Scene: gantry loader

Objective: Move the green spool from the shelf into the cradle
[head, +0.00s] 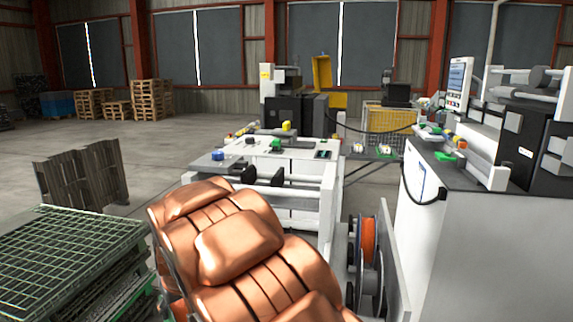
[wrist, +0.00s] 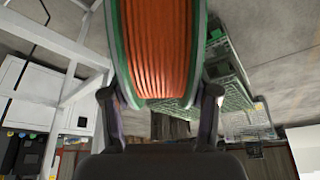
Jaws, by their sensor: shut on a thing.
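The green spool (wrist: 160,50), with green flanges and orange windings, fills the upper middle of the wrist view. My gripper (wrist: 158,95) is shut on it, one finger against each flange. The spool's upper part is cut off by the frame edge. In the head view my copper-coloured arm covers the lower middle, and my gripper cannot be made out. Another spool with orange winding and dark flanges (head: 368,240) sits at a white upright panel, right of my arm. I cannot tell which part is the cradle or the shelf.
A white frame with black rollers (head: 265,176) stands beyond my arm. A white machine cabinet (head: 470,245) fills the right. The floor at left beyond is open.

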